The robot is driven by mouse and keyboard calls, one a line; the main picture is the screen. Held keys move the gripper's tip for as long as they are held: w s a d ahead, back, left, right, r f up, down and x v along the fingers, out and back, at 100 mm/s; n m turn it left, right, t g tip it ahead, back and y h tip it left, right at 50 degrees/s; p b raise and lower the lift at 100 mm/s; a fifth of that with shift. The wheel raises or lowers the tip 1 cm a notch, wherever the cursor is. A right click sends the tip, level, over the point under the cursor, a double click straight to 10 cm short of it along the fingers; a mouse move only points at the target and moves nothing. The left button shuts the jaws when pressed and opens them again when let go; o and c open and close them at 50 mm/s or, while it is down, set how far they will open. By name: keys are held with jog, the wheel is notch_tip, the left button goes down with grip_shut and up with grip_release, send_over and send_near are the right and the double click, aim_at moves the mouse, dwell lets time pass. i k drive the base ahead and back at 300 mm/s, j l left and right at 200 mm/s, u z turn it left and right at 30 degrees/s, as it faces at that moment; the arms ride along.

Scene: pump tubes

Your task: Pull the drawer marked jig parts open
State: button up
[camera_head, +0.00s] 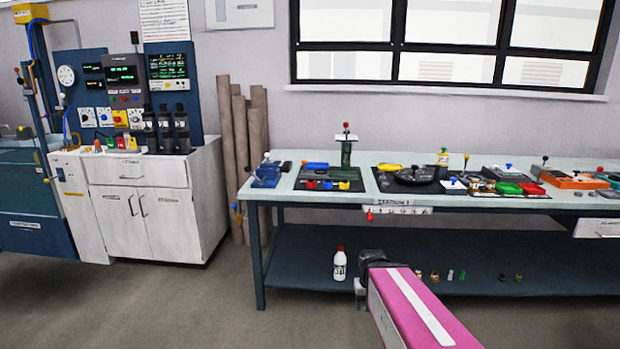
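Two drawers are in view, and I cannot read the marking on either, so I cannot tell which is marked jig parts. One drawer (160,174) is at the top of the white cabinet on the left, with a bar handle and a small label strip above it. It looks shut. My pink arm link reaches in from the bottom, ending in a dark joint before the bench. My gripper's fingers do not show.
The long workbench (330,196) carries trays, coloured parts and small tools. Its dark lower shelf (310,265) holds a white bottle (340,264) and small items. Brown tubes (240,150) stand between cabinet and bench. The floor before the cabinet is clear.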

aim_at(581, 226)
jog(key=z, duration=1.9)
jog(key=i, duration=0.85)
jog(key=j+z, duration=0.05)
